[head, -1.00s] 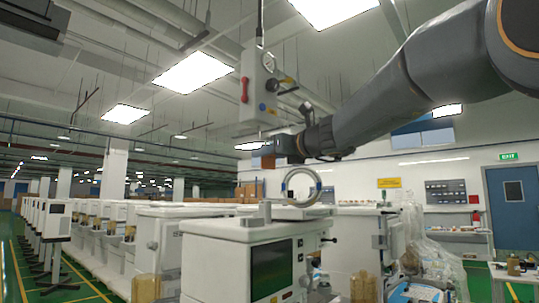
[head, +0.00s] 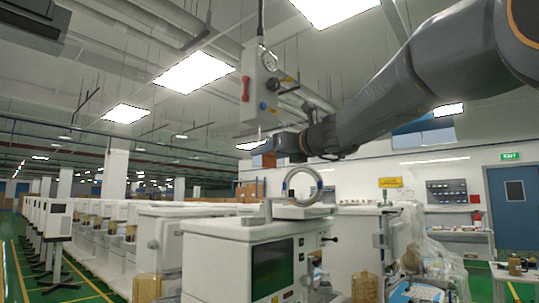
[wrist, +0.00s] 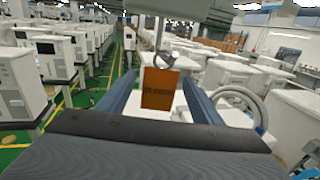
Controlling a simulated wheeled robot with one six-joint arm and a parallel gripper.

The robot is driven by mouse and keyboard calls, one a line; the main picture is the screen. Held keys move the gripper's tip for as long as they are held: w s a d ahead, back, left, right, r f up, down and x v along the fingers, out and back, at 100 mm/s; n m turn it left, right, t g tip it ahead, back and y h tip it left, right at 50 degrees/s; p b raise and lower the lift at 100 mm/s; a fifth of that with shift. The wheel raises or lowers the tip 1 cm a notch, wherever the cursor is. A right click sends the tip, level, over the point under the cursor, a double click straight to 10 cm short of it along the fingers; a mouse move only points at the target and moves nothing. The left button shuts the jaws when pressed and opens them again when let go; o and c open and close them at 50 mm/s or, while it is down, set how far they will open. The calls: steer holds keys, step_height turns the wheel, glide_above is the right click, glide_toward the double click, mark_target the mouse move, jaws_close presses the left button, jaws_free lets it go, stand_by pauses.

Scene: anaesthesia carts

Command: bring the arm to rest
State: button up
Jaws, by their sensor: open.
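My arm reaches in from the upper right in the head view. My gripper (head: 270,147) is at its left end, raised above the white carts. In the wrist view my gripper (wrist: 159,80) shows two blue-grey fingers spread apart, so it is open. An orange tag-like piece (wrist: 160,90) shows in the gap between the fingers, below a metal hook (wrist: 165,60). I cannot tell whether the hook bears it, and clear space shows on both sides of it between the fingers.
A white hanging box with a red handle (head: 245,89) hangs from the ceiling close to my gripper. A white anaesthesia cart (head: 212,262) with a ring-shaped hose (head: 303,186) on top stands below. Rows of carts fill the left, beside a green aisle (head: 20,275).

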steer(key=b+v, duration=0.2)
steer(key=v, duration=0.5)
steer(key=s+d+f+n+g+h, duration=0.2)
steer(key=f+n, duration=0.2)
steer(key=f, duration=0.9)
steer(key=s+d+f+n+g+h, duration=0.1)
steer(key=d+f+n+g+h, duration=0.2)
steer(key=f, duration=1)
steer(key=s+d+f+n+g+h, duration=0.15)
steer(key=f+n, duration=0.45)
steer(key=f, duration=0.8)
steer(key=s+d+f+n+g+h, duration=0.1)
steer(key=s+d+f+n+g, duration=0.1)
steer(key=s+f+n, duration=0.3)
steer(key=s+d+f+n+g+h, duration=0.2)
steer(key=s+d+f+n, duration=0.3)
steer(key=s+f, duration=0.5)
steer(key=s+d+f+n+g+h, duration=0.1)
steer(key=s+d+f+n+g, duration=0.2)
steer(key=s+f+n, duration=0.2)
steer(key=s+f, duration=0.3)
steer(key=f, duration=0.1)
steer(key=shift+s+d+f+n, duration=0.3)
steer(key=shift+d, duration=0.05)
